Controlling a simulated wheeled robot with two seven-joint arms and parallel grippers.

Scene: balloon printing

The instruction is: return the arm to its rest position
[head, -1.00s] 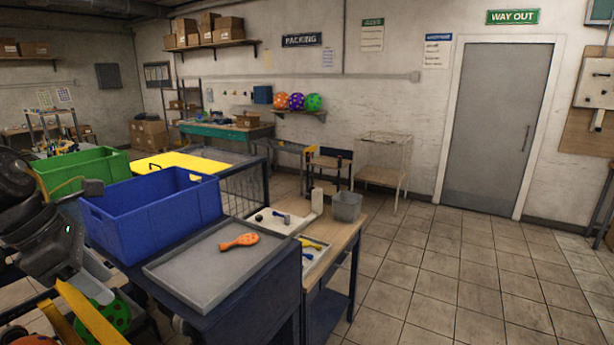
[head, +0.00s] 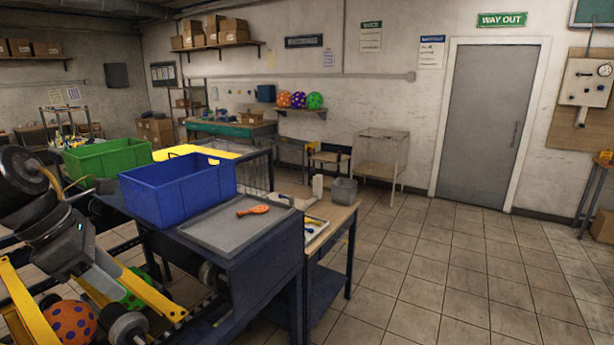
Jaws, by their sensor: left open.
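My left arm (head: 45,215) comes in at the left edge, with dark grey links. An orange balloon with purple dots (head: 68,322) and a partly hidden green balloon (head: 135,289) show low down around the fingers. I cannot tell how far they are from the fingers. My right arm and right gripper are not in view.
A blue crate (head: 170,195) and a grey tray (head: 225,232) with an orange paddle-shaped item (head: 252,210) stand on a dark cart just right of my arm. A green crate (head: 105,158) stands behind. A wooden table (head: 335,218) is beyond. The tiled floor at right is clear.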

